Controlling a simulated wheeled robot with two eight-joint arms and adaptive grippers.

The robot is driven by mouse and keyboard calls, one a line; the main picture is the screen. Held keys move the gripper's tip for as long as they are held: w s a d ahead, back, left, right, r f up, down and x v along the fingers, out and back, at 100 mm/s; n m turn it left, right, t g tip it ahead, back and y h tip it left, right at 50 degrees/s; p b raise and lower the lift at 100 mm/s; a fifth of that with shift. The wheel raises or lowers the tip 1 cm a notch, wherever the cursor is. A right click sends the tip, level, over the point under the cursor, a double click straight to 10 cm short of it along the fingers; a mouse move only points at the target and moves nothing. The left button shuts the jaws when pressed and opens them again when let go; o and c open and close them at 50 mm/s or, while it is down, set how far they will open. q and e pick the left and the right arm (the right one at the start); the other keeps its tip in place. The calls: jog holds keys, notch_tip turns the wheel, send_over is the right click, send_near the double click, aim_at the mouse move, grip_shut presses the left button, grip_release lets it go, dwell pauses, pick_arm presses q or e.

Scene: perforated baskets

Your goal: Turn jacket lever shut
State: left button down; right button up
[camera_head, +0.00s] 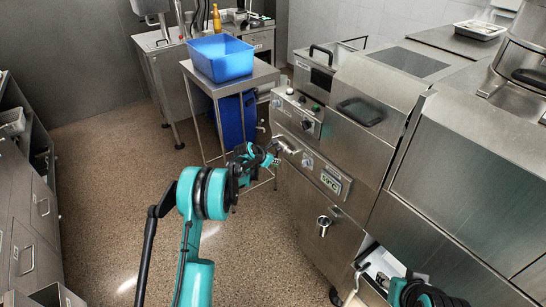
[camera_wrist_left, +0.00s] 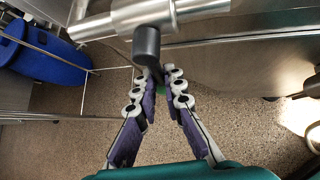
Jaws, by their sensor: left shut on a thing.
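The lever is a steel pipe fitting (camera_wrist_left: 160,14) with a black handle end (camera_wrist_left: 146,45) in the left wrist view. In the head view the steel lever (camera_head: 289,146) sticks out from the front of the steel cooking unit (camera_head: 325,185). My left gripper (camera_head: 272,157) is at the lever's outer end. In the left wrist view its fingertips (camera_wrist_left: 160,73) come together at the black end and are shut on it. The contact itself is partly hidden behind the black end. Only a teal and black part of my right arm shows at the bottom right of the head view.
A blue bin (camera_head: 220,57) stands on a steel side table (camera_head: 262,77) left of the unit, with a blue container (camera_head: 233,118) below. A second valve (camera_head: 324,222) is lower down. The floor at left is clear.

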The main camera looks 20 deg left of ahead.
pick_arm(q)
jog(key=shift+s+d+n+g+h, duration=0.3)
jog(key=shift+d+n+g+h, duration=0.1)
jog(key=shift+g+h, duration=0.15)
dwell(0.4)
jog(key=c, duration=1.6)
grip_release()
jog(key=v, duration=1.2)
jog(key=shift+r, duration=0.1)
